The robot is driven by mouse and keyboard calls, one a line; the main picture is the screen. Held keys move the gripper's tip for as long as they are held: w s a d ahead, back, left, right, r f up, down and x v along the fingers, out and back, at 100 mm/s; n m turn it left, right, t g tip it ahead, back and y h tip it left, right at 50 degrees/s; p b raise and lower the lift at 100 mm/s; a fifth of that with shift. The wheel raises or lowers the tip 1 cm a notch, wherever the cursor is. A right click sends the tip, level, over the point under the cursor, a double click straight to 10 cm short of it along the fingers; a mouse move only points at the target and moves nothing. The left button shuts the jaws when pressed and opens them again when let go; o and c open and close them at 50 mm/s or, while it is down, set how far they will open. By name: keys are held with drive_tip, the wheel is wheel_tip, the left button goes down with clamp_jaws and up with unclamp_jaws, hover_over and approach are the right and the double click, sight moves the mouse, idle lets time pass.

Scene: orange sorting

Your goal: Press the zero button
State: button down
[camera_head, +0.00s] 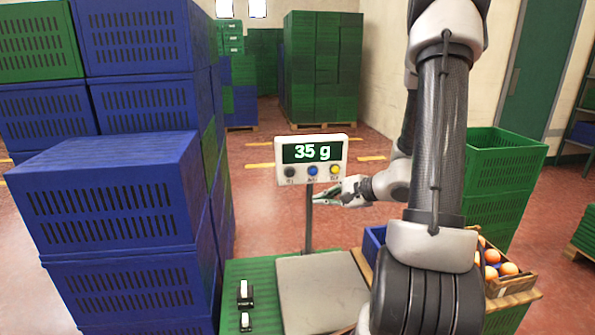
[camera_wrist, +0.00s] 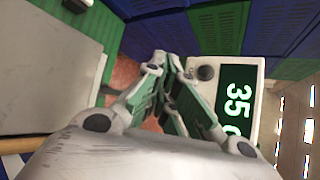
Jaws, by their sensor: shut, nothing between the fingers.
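The scale's display box (camera_head: 311,153) stands on a post and reads "35 g". Below the readout are a black button (camera_head: 290,171), a blue button (camera_head: 312,171) and a yellow button (camera_head: 335,169); their labels are too small to read. My gripper (camera_head: 322,198) is shut and empty, just below the display box. In the wrist view my gripper's fingertips (camera_wrist: 163,64) point near the black button (camera_wrist: 206,73), with a small gap in the picture. The blue and yellow buttons are hidden there. The scale's plate (camera_head: 322,297) is bare.
Stacked blue crates (camera_head: 115,195) stand at the left, and green crates (camera_head: 505,160) at the right. A wooden box of oranges (camera_head: 505,283) sits right of the scale beside a blue bin (camera_head: 374,242). Two small dark-and-white devices (camera_head: 245,293) lie on the green surface (camera_head: 262,268).

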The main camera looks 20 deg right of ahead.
sight(313, 171)
drive_tip(key=w, duration=0.1)
drive_tip(key=w+r, duration=0.1)
drive_tip(key=w+d+t+h, duration=0.1)
drive_tip(key=shift+w+r+n, duration=0.15)
drive_tip(key=shift+r+n, duration=0.1)
drive_tip(key=shift+n, duration=0.05)
drive_tip(key=w+d, duration=0.2)
drive_tip(key=w, duration=0.6)
drive_tip(key=shift+w+d, duration=0.2)
drive_tip(key=shift+w, duration=0.1)
idle(1.3)
drive_tip(key=shift+w+d, duration=0.1)
drive_tip(key=shift+w, duration=0.25)
